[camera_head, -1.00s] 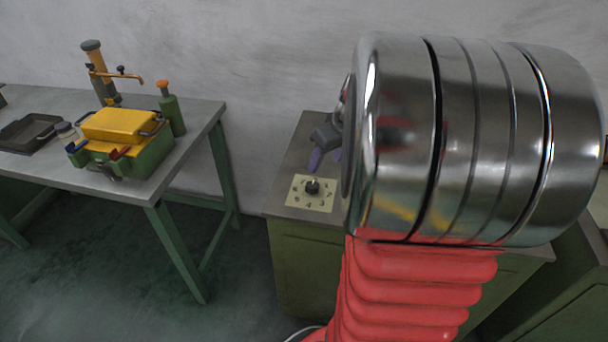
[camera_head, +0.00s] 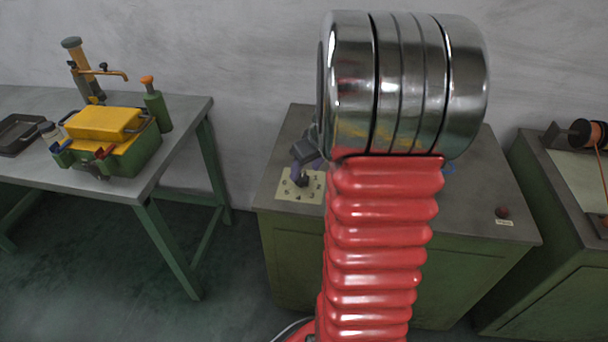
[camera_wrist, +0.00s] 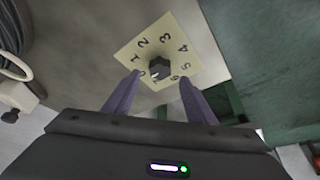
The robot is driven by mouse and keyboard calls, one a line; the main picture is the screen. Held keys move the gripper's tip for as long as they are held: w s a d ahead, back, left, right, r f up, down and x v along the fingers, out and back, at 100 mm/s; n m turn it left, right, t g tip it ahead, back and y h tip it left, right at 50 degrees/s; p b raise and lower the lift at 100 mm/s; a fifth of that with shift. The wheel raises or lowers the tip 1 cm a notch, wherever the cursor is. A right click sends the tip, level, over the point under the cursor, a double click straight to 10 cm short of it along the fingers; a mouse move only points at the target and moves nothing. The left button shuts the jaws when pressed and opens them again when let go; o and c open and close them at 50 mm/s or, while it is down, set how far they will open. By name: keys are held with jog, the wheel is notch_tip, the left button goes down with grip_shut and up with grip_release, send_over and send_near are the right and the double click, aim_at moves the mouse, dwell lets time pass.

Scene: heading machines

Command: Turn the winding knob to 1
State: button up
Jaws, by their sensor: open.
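The winding knob (camera_head: 302,181) is a small dark knob on a cream plate (camera_head: 285,191) with numbers around it, at the left of the green cabinet's top. In the wrist view the knob (camera_wrist: 159,69) shows on the numbered plate (camera_wrist: 133,58); I cannot tell surely which number it points to. My gripper (camera_wrist: 159,78) is open, with its two purple fingers apart. The knob appears between the fingertips in the wrist view; I see no clear contact. In the head view my gripper (camera_head: 305,168) is just over the knob, partly hidden by my arm.
A red button (camera_head: 502,212) sits at the right of the cabinet top (camera_head: 470,190). A machine with an orange spool (camera_head: 583,133) stands at the far right. A grey table (camera_head: 180,120) at the left holds a yellow-green box (camera_head: 105,124), a green bottle (camera_head: 157,108) and a black tray (camera_head: 18,135).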

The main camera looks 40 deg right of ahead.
aim_at(302, 177)
jog(key=shift+x, duration=2.3)
jog(key=shift+d, duration=0.1)
jog(key=c, duration=1)
